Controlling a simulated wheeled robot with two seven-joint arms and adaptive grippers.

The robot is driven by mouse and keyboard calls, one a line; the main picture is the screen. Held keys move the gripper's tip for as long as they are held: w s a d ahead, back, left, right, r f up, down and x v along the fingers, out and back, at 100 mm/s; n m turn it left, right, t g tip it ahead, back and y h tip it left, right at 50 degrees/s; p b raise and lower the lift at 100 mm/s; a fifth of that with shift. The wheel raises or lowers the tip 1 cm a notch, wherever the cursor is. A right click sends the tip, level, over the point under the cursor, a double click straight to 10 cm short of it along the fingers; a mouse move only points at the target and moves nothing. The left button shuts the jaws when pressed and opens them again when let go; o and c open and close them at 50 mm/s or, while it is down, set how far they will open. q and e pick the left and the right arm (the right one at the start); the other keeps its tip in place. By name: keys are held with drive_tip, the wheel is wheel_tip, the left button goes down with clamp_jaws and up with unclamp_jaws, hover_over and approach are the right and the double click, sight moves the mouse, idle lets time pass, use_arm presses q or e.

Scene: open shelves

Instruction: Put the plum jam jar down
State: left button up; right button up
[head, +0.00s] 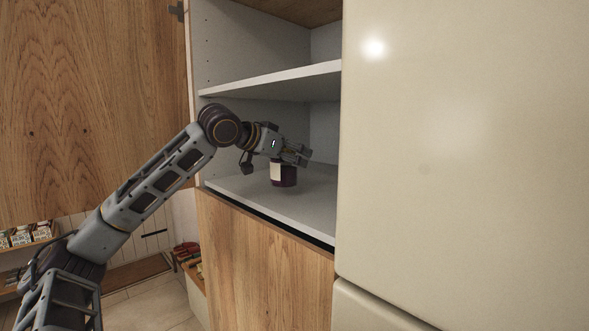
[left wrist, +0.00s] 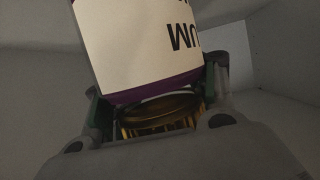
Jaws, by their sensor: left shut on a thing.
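The plum jam jar (head: 284,174) is dark purple with a pale label, inside the open cupboard on its lower shelf board (head: 262,197). It looks upright, with its base at or just above the board; I cannot tell whether it touches. My left gripper (head: 296,156) is shut on the top of the jar. In the left wrist view the jar (left wrist: 150,45) shows a white label with the letters "UM", a purple band and a gold lid (left wrist: 162,110) between the fingers of my left gripper (left wrist: 160,100). My right gripper is in neither view.
Another shelf board (head: 275,82) runs above my left arm. A cream, glossy panel (head: 460,140) stands close on the right. An open wooden door (head: 90,100) is at the left. The lower shelf is bare around the jar.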

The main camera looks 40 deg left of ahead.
use_arm(q)
drive_tip(key=shift+f, duration=1.4)
drive_tip(key=shift+w+f, duration=0.2)
drive_tip(key=shift+f, duration=0.15)
drive_tip(key=o, duration=1.1)
drive_tip(key=shift+o, duration=1.4)
